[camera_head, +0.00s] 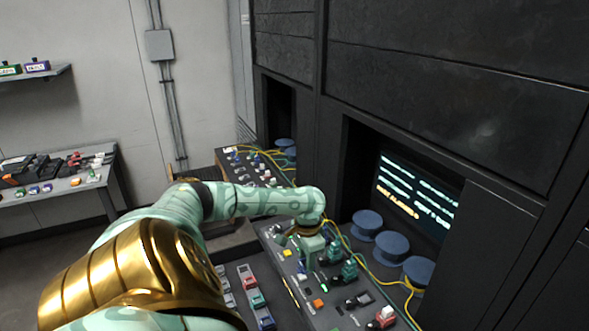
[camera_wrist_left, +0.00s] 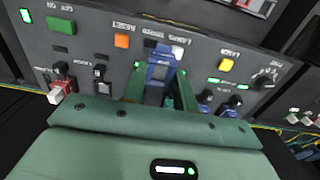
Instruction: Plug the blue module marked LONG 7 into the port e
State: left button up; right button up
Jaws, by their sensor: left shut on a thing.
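My left gripper (camera_head: 311,262) is over the sloping control panel (camera_head: 350,318) in the head view. In the left wrist view, its two green fingers (camera_wrist_left: 158,84) are shut on a blue module (camera_wrist_left: 160,55), one on each side. The module is upright against the panel face, with a small white part at its upper right. Its marking is too small to read. I cannot tell whether it is seated in a port, and the port behind it is hidden. I cannot make out a port marked e. My right gripper is not in view.
Around the module are an orange RESET button (camera_wrist_left: 121,41), a green button (camera_wrist_left: 60,25), a yellow button (camera_wrist_left: 226,65) and a black knob (camera_wrist_left: 265,78). A red-and-white plug (camera_wrist_left: 62,92) sticks out at left.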

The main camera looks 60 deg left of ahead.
pick_arm(q)
jog(key=w+d+f+b, duration=0.1)
jog(key=w+d+b, duration=0.2)
jog(key=w+d, duration=0.1)
jog(key=w+d+f+b, duration=0.2)
jog(key=w+d+b, duration=0.1)
jog(key=w+d, duration=0.1)
jog(key=w+d+f+b, duration=0.1)
jog(key=w+d+b, duration=0.2)
jog(key=w+d, duration=0.1)
jog(key=shift+w+d+f, duration=0.2)
jog(key=shift+f, duration=0.95)
dwell(0.4)
jog(key=shift+w+p, duration=0.1)
jog(key=shift+p, duration=0.45)
dwell(0.4)
jog(key=shift+p, duration=0.65)
